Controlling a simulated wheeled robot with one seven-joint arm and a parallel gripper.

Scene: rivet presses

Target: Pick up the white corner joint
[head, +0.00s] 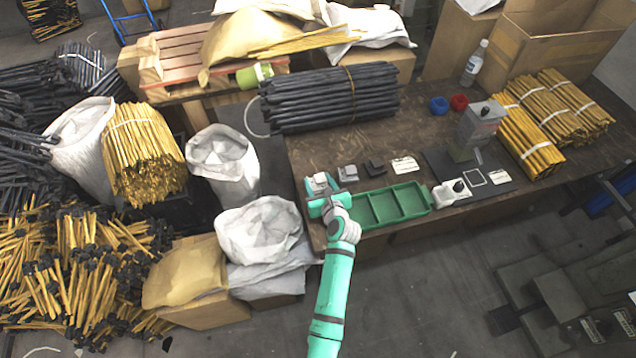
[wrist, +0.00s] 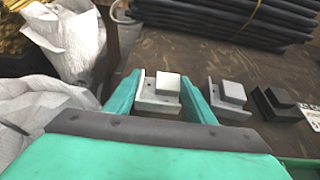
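The white corner joint (head: 319,182) stands on the near left corner of the brown workbench. In the wrist view the white corner joint (wrist: 160,91) shows between my two fingers, with its raised block facing up. My gripper (wrist: 161,92) is open, with one finger on each side of the joint. I cannot tell whether either finger touches it. In the head view my gripper (head: 323,196) is at the joint and hides its near side.
A grey corner joint (head: 348,173) and a black one (head: 375,167) stand to the right, close to my right finger. A green compartment tray (head: 392,206) lies along the front edge. A black rod bundle (head: 330,98) lies behind. White sacks (head: 258,230) stand at left.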

